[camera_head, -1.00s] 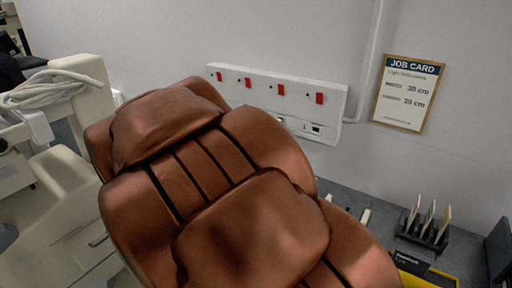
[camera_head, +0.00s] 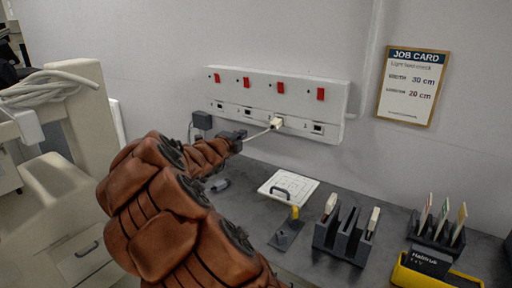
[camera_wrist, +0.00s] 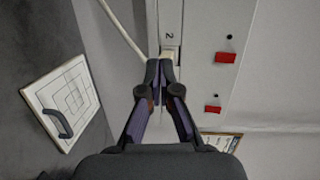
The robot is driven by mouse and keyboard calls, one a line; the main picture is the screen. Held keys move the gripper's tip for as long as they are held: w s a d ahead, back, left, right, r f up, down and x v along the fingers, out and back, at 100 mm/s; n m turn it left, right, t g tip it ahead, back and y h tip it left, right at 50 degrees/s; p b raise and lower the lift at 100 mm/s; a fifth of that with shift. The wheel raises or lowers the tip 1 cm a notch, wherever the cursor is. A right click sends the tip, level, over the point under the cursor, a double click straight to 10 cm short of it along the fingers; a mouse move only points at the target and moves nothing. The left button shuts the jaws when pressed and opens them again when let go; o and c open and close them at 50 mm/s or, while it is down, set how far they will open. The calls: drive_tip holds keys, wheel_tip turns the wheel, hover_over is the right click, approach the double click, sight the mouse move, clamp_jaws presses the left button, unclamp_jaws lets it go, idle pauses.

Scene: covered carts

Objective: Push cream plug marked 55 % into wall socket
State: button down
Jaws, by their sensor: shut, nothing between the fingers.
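The cream plug (camera_head: 277,123) sits at the third socket from the left on the white wall socket panel (camera_head: 262,116). A pale cable runs from it down and left. How deep the plug is seated cannot be told, and no 55 % mark is legible. My gripper (camera_head: 243,136) is left of the plug in the head view, beside the cable. In the wrist view, my gripper (camera_wrist: 161,66) has its fingertips together and empty, just short of the cream plug (camera_wrist: 171,54), close by the figure 2 on the panel. Contact with it cannot be judged.
A dark adapter (camera_head: 202,120) is at the panel's left end. On the grey bench lie a white board (camera_head: 287,188), a yellow-handled tool (camera_head: 290,230) and dark holders (camera_head: 345,238). A yellow bin (camera_head: 425,275) stands front right. A job card (camera_head: 412,87) hangs on the wall.

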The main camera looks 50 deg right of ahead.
sight(276, 123)
drive_tip(key=s+d+f+m+g+h+p, duration=0.1)
drive_tip(key=s+d+m+g+p, duration=0.1)
drive_tip(key=d, duration=0.7)
drive_tip(key=shift+s+m+g, duration=0.5)
drive_tip(key=shift+s+m, duration=0.2)
drive_tip(key=shift+s, duration=0.15)
drive_tip(key=shift+d+b, duration=0.45)
drive_tip(key=shift+d, duration=0.2)
drive_tip(key=shift+a+b, duration=1.2)
drive_tip(key=shift+a, duration=0.3)
